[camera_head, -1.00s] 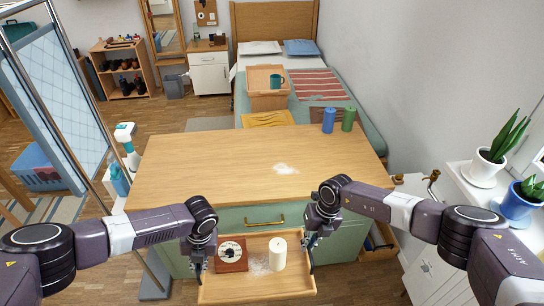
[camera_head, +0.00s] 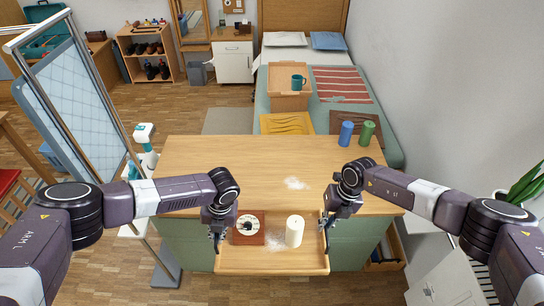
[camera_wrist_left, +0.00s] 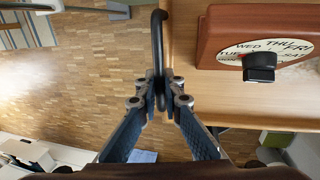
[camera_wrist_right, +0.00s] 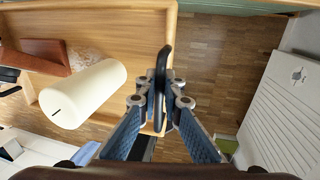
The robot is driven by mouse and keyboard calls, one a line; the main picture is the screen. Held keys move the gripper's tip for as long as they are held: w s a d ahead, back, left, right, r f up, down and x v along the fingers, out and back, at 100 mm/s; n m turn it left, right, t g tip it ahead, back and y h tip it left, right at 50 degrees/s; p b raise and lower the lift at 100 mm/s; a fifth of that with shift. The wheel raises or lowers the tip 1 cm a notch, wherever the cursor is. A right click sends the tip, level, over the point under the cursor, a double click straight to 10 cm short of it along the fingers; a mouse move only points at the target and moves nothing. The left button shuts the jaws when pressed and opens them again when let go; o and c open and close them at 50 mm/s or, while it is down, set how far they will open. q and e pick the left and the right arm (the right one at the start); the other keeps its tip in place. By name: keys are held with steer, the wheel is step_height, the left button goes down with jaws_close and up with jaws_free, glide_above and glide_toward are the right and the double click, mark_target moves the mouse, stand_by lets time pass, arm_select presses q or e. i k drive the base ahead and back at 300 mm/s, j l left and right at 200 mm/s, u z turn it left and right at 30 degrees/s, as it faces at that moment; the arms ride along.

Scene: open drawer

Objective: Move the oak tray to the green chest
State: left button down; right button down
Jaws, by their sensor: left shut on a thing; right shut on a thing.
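The oak tray (camera_head: 228,262) is held level in front of the green chest (camera_head: 350,235), over the floor. Its far edge lies close to the chest's front edge; I cannot tell if they touch. A brown block with a day dial (camera_head: 249,229) and a cream candle (camera_head: 294,232) stand on it, with a pale patch between. My left gripper (camera_head: 217,240) is shut on the tray's left black handle (camera_wrist_left: 158,45). My right gripper (camera_head: 326,238) is shut on the right black handle (camera_wrist_right: 163,65). The chest's oak top (camera_head: 230,165) is visible.
A pale patch (camera_head: 296,183) lies on the chest top, which is otherwise clear. A folding screen (camera_head: 75,95) and a white-and-teal bottle (camera_head: 146,148) stand at the left.

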mark_target(272, 169)
steer(key=i, duration=1.2)
